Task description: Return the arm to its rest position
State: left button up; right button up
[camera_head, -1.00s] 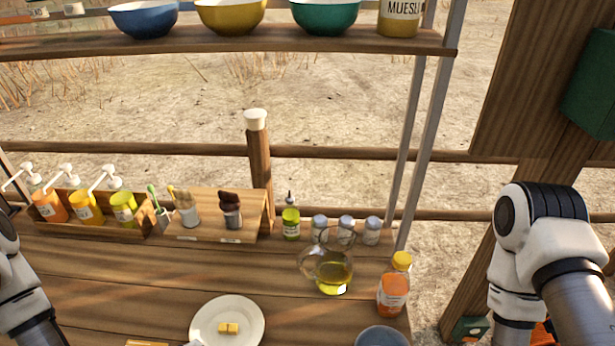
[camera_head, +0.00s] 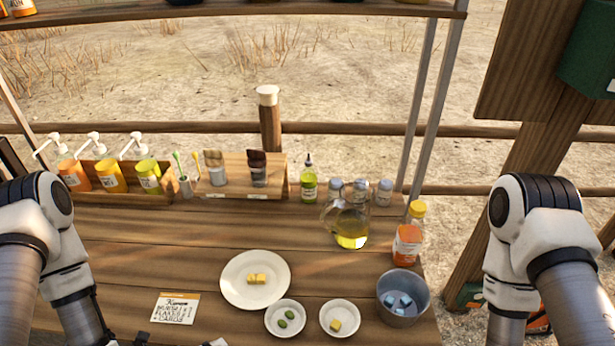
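My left arm comes in at the left edge and runs down to the bottom edge. Small dark parts (camera_head: 143,339) at the bottom edge beside it may belong to my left gripper, but they are cut off and its fingers do not show. My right arm stands at the right edge, bent downward to the right of the table. Its gripper is below the picture. Nothing held is visible at either arm.
The wooden table (camera_head: 210,235) carries a plate (camera_head: 235,292) with yellow pieces, two small dishes, a metal bowl (camera_head: 421,300), a card (camera_head: 175,308), an oil jug (camera_head: 350,240) and an orange bottle (camera_head: 407,248). Pump bottles (camera_head: 110,178) stand behind. A shelf (camera_head: 350,9) crosses above.

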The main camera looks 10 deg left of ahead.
pick_arm(q)
jog(key=s+d+f+n+g+y+b, duration=0.1)
jog(key=s+f+n+g+y+b, duration=0.3)
jog(key=f+n, duration=0.45)
jog(key=s+a+f+n+g+y, duration=0.1)
jog(key=s+a+n+g, duration=0.1)
jog(key=n, duration=0.7)
jog(key=s+a+f+n+g+y+p, duration=0.1)
jog(key=s+a+n+g, duration=0.1)
jog(key=s+n, duration=0.3)
jog(key=n, duration=0.4)
jog(key=shift+f, duration=0.2)
pick_arm(e)
jog(key=f, duration=0.3)
jog(key=shift+s+a, duration=0.15)
jog(key=shift+s, duration=0.25)
